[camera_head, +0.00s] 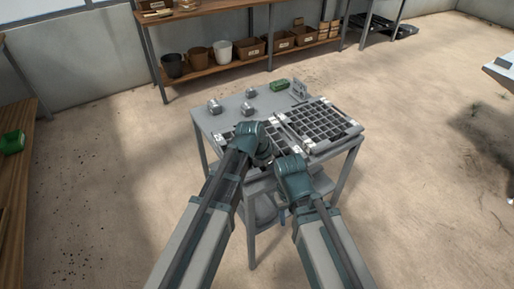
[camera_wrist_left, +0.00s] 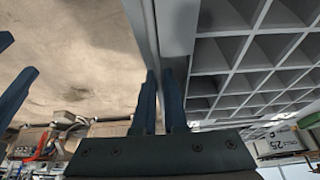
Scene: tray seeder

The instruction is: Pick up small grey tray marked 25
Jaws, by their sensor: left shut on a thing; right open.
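The grey cell tray (camera_head: 290,145) lies on the table, partly hidden by my arms. In the left wrist view its square cells and pale rim (camera_wrist_left: 178,30) fill the right side. My left gripper (camera_head: 265,159) is shut on the tray's near rim, its two fingers (camera_wrist_left: 160,103) close together there. A white label reading 25 (camera_wrist_left: 277,145) shows upside down at lower right of that view; I cannot tell for sure which tray bears it. My right gripper (camera_head: 283,203) is open, low at the table's near edge, its fingertips hard to make out.
A second cell tray (camera_head: 338,145) lies just right of the first. Several small grey blocks (camera_head: 249,109) and a green object (camera_head: 280,85) stand at the table's back. A shelf (camera_head: 215,66) with pots and boxes is behind. The floor around the table is clear.

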